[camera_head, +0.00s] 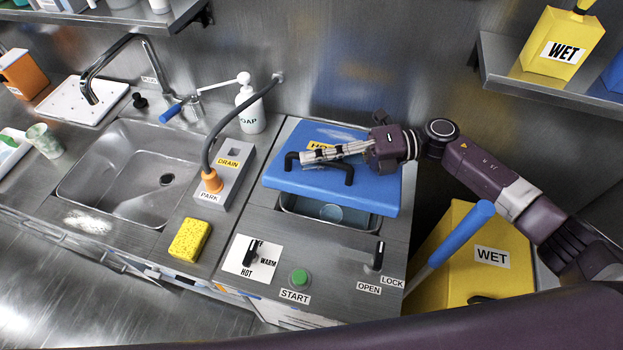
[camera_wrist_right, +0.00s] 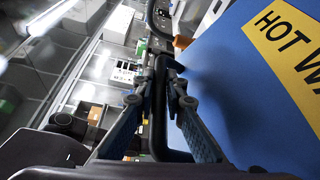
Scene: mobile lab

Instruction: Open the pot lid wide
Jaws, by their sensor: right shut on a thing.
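The pot lid (camera_head: 380,196) is a blue panel with a black bar handle (camera_head: 347,172) and a yellow label that starts with "HOT". It is tilted partly up, and a gap shows under its front edge. Through the gap I see part of the metal basin (camera_head: 300,207) and a round pale thing (camera_head: 331,213) inside. My right gripper (camera_head: 306,157) reaches in from the right over the lid and is shut on the handle. The handle (camera_wrist_right: 158,110) also shows between the fingers in the right wrist view, beside the blue lid (camera_wrist_right: 230,95). My left gripper is not in view.
In front of the lid are a dial (camera_head: 250,253), a green START button (camera_head: 299,277) and an OPEN/LOCK lever (camera_head: 378,256). A yellow sponge (camera_head: 188,240) and a sink (camera_head: 135,175) are left. A yellow WET bin (camera_head: 450,275) with a blue-handled tool (camera_head: 465,230) stands right.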

